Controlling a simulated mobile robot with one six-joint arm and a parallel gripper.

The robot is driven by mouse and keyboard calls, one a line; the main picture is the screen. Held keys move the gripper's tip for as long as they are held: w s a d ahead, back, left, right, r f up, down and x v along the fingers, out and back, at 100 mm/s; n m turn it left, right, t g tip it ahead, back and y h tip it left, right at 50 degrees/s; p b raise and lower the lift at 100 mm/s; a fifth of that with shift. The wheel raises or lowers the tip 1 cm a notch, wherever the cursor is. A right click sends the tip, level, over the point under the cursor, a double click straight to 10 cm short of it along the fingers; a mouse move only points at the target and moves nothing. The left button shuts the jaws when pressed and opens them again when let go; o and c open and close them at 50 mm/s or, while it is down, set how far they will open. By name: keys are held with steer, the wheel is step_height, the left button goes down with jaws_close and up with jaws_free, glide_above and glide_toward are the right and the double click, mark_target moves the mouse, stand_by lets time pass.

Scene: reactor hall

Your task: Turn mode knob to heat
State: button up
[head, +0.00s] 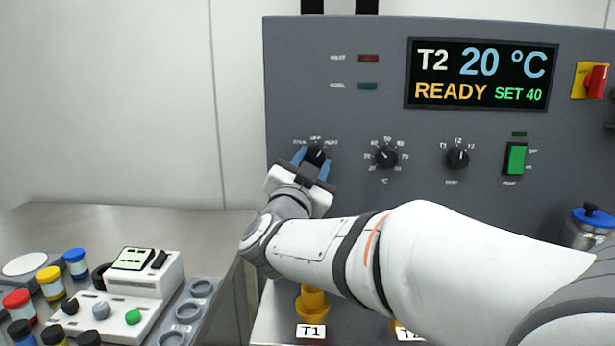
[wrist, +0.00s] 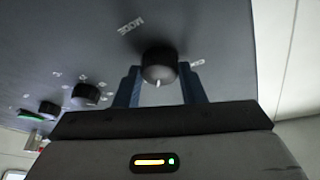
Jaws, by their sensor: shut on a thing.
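The mode knob (head: 316,155) is a round black knob on the grey panel, at the left of a row of knobs. Small labels arc above it, with what reads as HEAT at its upper right. My gripper (head: 313,165) has its blue fingers on either side of the knob and is shut on it. In the wrist view the knob (wrist: 159,63) sits between the fingers (wrist: 160,88), with a white pointer mark on its face. I cannot tell exactly which label the pointer meets. The word MODE shows on the panel near it.
The display (head: 481,75) reads T2, 20 °C, READY, SET 40. A red lamp (head: 368,58) and a blue lamp (head: 368,86) look unlit. Two more knobs (head: 386,157) and a green switch (head: 515,158) are to the right. A bench (head: 130,225) with jars stands left.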

steer(key=shift+a+f+m+g+h+b, duration=0.15)
steer(key=shift+m+g+h+b, duration=0.3)
steer(key=shift+m, duration=0.95)
steer(key=o, duration=1)
steer(key=v, duration=0.7)
steer(key=shift+s+a, duration=0.1)
steer(key=shift+s, duration=0.25)
